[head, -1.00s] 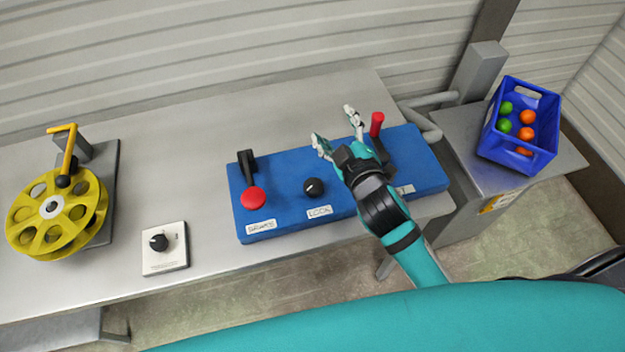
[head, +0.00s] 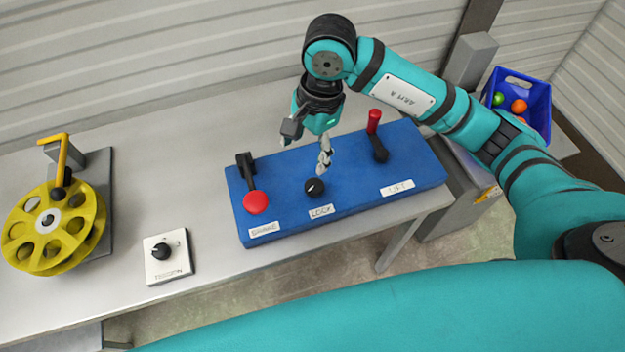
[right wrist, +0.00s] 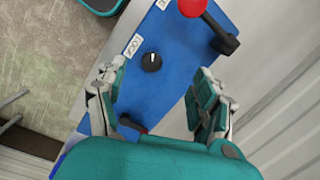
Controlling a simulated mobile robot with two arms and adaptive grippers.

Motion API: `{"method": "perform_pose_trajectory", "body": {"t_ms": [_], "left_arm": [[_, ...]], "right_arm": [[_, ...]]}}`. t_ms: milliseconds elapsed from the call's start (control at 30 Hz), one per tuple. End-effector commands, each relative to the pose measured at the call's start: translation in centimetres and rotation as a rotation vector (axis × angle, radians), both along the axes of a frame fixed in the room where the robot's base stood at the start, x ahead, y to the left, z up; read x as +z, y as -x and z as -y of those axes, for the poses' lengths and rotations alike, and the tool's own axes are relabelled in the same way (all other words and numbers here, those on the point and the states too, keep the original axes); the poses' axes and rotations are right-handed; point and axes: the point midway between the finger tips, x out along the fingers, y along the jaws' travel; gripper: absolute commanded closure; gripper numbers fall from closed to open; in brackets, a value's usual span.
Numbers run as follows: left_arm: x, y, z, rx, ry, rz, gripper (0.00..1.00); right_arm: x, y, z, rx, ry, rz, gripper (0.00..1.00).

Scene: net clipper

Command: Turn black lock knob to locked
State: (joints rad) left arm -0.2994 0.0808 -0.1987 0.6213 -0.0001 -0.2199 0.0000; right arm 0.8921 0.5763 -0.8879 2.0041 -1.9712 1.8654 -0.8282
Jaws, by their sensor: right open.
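The black lock knob (head: 314,188) with a white pointer line sits on the blue panel (head: 285,190), behind a label reading LOCK (head: 321,211). My right gripper (head: 325,160) points down just behind and above the knob, apart from it as far as I can tell. In the right wrist view the knob (right wrist: 151,62) lies ahead, between the lines of the two spread fingers, with nothing held between them. My left gripper does not show.
On the panel, a red-knobbed brake lever (head: 256,202) stands left of the knob and a red-handled lift lever (head: 375,130) right of it. A yellow wheel (head: 85,215) and a white dial box (head: 167,262) are further left. A blue crate (head: 540,100) with balls is at right.

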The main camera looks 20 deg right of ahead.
Motion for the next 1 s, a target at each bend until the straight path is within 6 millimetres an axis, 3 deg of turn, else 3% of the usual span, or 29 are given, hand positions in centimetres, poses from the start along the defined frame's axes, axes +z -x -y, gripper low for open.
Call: {"method": "perform_pose_trajectory", "body": {"t_ms": [100, 267, 800, 1000], "left_arm": [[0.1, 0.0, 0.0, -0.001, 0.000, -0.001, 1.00], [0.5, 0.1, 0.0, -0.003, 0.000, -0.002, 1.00], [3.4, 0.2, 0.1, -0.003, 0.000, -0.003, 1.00], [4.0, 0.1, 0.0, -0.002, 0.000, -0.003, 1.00]], "right_arm": [[0.4, -0.8, 2.4, -0.004, 0.109, 0.028, 0.31], [-0.7, -0.9, 2.7, -0.006, 0.127, 0.025, 0.31], [-11.8, -1.4, 2.3, -0.006, 0.123, 0.022, 0.31], [-15.1, -1.7, 2.2, -0.006, 0.122, 0.024, 0.31]]}}
